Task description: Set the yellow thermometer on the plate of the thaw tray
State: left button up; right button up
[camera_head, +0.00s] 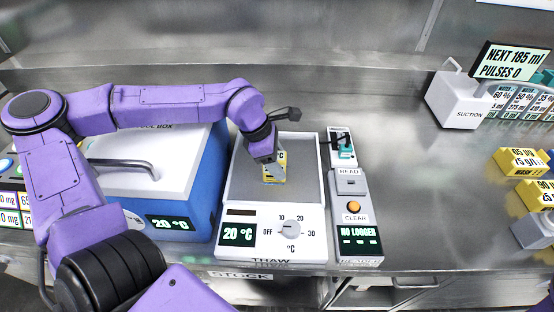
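The yellow thermometer (279,178) is a small upright block with a °C display, low over or on the grey plate (306,160) of the thaw tray (270,226). My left gripper (268,163) points down at it from above, its grey fingers overlapping the thermometer's upper part. I cannot tell whether the fingers grip it or whether its base touches the plate. The tray's front panel shows 20 °C and has a dial. My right gripper is not in view.
A blue box with a white lid and handle (122,164) stands close left of the tray. A reader unit with a CLEAR button (353,207) stands close right. Further right are a white suction unit (459,101) and yellow blocks (520,162). Bare steel counter (430,190) lies between.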

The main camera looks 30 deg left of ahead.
pick_arm(q)
jog(key=shift+o, duration=0.9)
jog(key=shift+r, duration=0.1)
jog(key=shift+a+r, duration=0.1)
jog(key=shift+r, duration=0.3)
jog(key=v, duration=1.1)
jog(key=shift+r, duration=0.2)
jog(key=shift+s, duration=0.15)
